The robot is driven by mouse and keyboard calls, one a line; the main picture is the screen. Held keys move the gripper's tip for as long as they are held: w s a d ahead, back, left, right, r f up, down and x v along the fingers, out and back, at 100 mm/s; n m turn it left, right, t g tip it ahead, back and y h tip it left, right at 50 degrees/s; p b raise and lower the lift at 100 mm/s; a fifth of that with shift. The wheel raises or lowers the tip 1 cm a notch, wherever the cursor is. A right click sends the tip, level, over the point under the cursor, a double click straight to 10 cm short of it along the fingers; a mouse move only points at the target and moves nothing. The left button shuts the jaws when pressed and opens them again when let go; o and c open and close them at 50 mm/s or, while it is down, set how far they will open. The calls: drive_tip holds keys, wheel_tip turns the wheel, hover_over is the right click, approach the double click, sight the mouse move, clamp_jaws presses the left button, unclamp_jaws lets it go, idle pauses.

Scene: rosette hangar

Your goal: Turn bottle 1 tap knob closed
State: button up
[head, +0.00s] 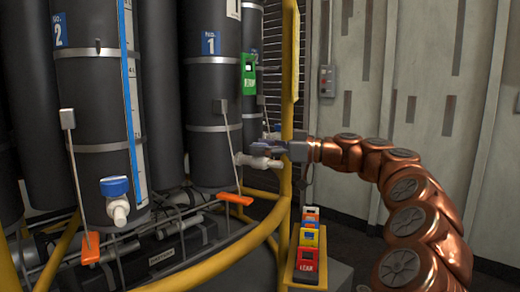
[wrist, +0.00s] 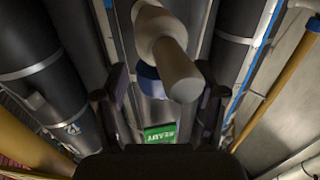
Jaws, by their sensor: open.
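Bottle 1 (head: 214,95) is a dark grey cylinder with a blue "1" label, standing in the rack in the head view. Its pale tap (head: 258,162) sticks out low on its right side. In the wrist view the tap (wrist: 165,50) shows large, with its blue knob (wrist: 149,78) partly hidden behind the spout. My gripper (head: 262,146) is at this tap, fingers pointing left. In the wrist view my gripper (wrist: 160,90) is open, one finger on each side of the knob and spout. Contact cannot be told. The knob is hidden in the head view.
Bottle 2 (head: 95,120) stands left with its own blue tap knob (head: 115,187). A yellow rail (head: 287,80) stands close to my gripper. Several coloured tags (head: 307,265) sit in a holder below. Orange levers (head: 234,198) hang low.

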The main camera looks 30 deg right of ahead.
drive_tip(key=shift+w+a, duration=0.25)
drive_tip(key=shift+c, duration=0.3)
drive_tip(key=c, duration=1.1)
